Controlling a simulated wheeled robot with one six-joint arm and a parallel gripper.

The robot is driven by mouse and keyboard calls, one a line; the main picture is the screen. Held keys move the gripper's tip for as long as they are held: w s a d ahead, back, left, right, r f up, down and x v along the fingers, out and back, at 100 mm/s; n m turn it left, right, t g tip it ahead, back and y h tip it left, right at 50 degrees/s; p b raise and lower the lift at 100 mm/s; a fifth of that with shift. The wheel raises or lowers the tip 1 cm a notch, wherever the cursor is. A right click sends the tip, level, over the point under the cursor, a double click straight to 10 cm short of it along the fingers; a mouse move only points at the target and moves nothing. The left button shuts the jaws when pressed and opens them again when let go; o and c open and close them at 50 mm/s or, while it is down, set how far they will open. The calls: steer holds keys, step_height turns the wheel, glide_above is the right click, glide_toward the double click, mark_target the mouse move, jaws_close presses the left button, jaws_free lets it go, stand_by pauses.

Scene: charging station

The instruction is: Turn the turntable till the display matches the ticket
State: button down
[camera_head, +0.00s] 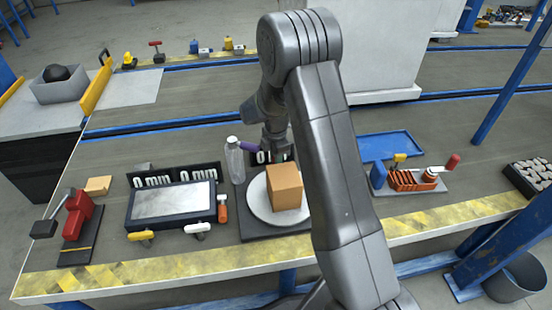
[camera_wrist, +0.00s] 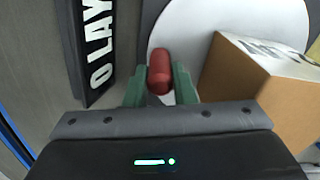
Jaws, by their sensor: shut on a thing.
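The turntable is a white disc (camera_head: 258,206) on a dark base (camera_head: 247,231); it also shows in the wrist view (camera_wrist: 196,28). A brown box (camera_head: 284,187) sits on the disc. In the wrist view the box (camera_wrist: 262,97) is right of my gripper, with dark lettering on its pale top. My gripper (camera_wrist: 160,80) is shut on a red knob (camera_wrist: 160,72) at the disc's near edge, between its green fingers. A black display (camera_wrist: 92,45) left of the gripper shows large white characters, partly cut off. I cannot identify a ticket.
A clear bottle (camera_head: 235,162) stands close left of the turntable. A red toggle clamp (camera_head: 77,216) is far left. A blue tray (camera_head: 389,146) and orange rack (camera_head: 411,181) are right of my arm.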

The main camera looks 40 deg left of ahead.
steer(key=c, duration=1.2)
jaws_free()
step_height(320, 180, up, 14)
steer(key=p, duration=0.2)
